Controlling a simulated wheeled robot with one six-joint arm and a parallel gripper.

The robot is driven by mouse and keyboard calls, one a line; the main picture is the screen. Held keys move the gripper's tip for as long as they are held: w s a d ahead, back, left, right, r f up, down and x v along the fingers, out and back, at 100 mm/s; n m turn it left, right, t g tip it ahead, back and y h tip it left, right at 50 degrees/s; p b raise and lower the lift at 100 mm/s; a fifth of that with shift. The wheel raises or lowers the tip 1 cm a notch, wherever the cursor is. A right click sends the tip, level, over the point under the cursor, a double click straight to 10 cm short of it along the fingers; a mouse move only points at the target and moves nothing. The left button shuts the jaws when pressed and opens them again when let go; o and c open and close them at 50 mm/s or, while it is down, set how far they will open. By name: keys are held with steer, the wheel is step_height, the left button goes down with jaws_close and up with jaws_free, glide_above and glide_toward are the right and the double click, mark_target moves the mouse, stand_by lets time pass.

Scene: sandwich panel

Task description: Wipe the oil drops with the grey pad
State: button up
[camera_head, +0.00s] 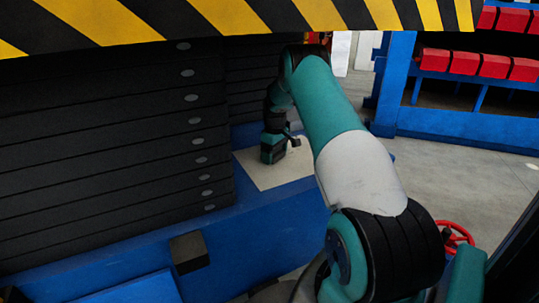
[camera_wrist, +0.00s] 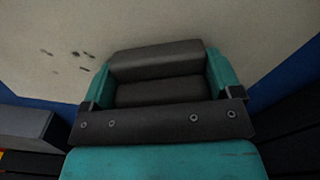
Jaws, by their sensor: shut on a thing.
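My gripper (camera_wrist: 160,72) is shut on the grey pad (camera_wrist: 158,57), a dark grey block between its two teal fingers in the wrist view. Several small dark oil drops (camera_wrist: 75,54) lie on the cream panel (camera_wrist: 255,30), to the left of the pad. The pad is apart from the drops in that picture; whether it touches the panel cannot be told. In the head view my gripper (camera_head: 273,150) is low over the cream panel (camera_head: 262,180). The pad and drops cannot be made out there.
A tall stack of black slabs (camera_head: 110,150) stands left of the panel on a blue base (camera_head: 130,245). A yellow-and-black striped beam (camera_head: 240,18) crosses overhead. A blue rack with red blocks (camera_head: 465,63) stands at the back right.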

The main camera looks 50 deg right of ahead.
mark_target(301, 151)
steer(key=shift+s+d+f, duration=0.1)
steer(key=shift+s+d, duration=0.3)
steer(key=shift+d, duration=0.5)
steer(key=shift+s+d, duration=0.35)
steer(key=shift+d, duration=0.5)
steer(key=shift+s+d+f, duration=0.1)
steer(key=shift+s+d, duration=0.3)
steer(key=shift+d, duration=0.5)
steer(key=shift+s+d+r, duration=0.1)
steer(key=shift+s+d, duration=0.25)
steer(key=shift+d, duration=0.55)
steer(key=shift+s+d+r, duration=0.1)
steer(key=shift+s+d, duration=0.2)
steer(key=shift+d, duration=0.55)
steer(key=shift+s+d+r, duration=0.1)
steer(key=shift+s+d, duration=0.25)
steer(key=shift+d, duration=0.55)
steer(key=shift+r, duration=0.1)
steer(key=shift+r+p, duration=1.85)
steer(key=shift+r, duration=1.05)
